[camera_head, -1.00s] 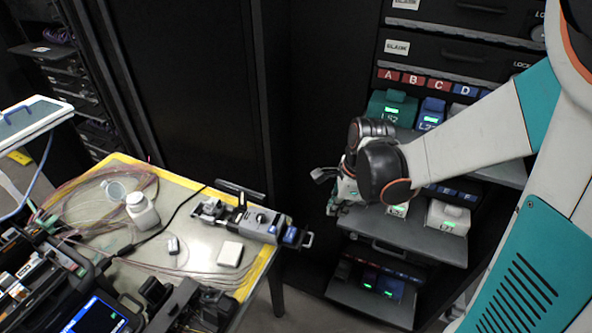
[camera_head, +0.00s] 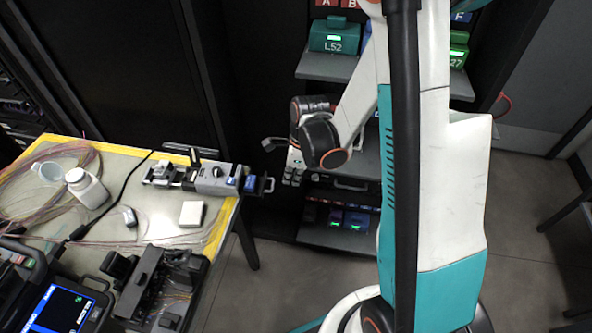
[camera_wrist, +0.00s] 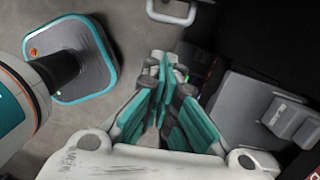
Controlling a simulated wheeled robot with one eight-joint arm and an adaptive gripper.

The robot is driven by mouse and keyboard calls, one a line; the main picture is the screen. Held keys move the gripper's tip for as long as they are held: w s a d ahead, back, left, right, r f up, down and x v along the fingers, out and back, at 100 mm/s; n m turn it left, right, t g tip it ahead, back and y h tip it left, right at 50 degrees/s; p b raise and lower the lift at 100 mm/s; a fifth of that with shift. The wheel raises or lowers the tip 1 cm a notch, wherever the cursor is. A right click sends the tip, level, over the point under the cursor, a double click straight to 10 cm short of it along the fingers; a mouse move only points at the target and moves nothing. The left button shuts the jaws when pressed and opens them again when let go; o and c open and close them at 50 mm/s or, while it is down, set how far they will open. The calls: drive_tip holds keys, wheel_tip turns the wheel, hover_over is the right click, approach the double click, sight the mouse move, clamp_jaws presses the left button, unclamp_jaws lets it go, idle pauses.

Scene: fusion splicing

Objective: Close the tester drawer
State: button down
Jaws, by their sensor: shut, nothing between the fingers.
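Several tester drawers of the black rack are pulled out in the head view. The upper drawer (camera_head: 322,68) holds a teal tester (camera_head: 334,36) marked L52. The middle drawer (camera_head: 368,163) is largely hidden behind my arm. The lower drawer (camera_head: 325,236) holds small testers (camera_head: 352,219) with green lights. My gripper (camera_head: 292,177) is beside the left front of the middle drawer, its fingers pointing down. In the wrist view my gripper (camera_wrist: 165,68) is shut and empty. A grey drawer surface (camera_wrist: 240,104) with a grey tester (camera_wrist: 290,118) lies right of the fingers, apart from them.
A table (camera_head: 226,212) stands left of the rack, with a splicing device (camera_head: 216,178), a white bottle (camera_head: 86,187), cables and a screen unit (camera_head: 62,312). A pale handle (camera_wrist: 172,14) shows in the wrist view.

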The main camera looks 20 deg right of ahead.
sight(256, 186)
drive_tip(key=shift+w+a+f+b, duration=0.2)
drive_tip(key=shift+w+a+f, duration=0.25)
drive_tip(key=shift+a, duration=0.2)
drive_tip(key=shift+w+a+f+b, duration=0.2)
drive_tip(key=shift+w+a+f, duration=0.1)
drive_tip(key=shift+a+f, duration=0.25)
drive_tip(key=shift+r, duration=0.15)
drive_tip(key=w+a, duration=0.1)
drive_tip(key=a, duration=0.1)
drive_tip(key=w+a, duration=0.1)
drive_tip(key=a, duration=0.1)
drive_tip(key=w+a, duration=0.1)
drive_tip(key=a, duration=0.1)
drive_tip(key=shift+w+a+b, duration=0.35)
drive_tip(key=shift+w, duration=0.05)
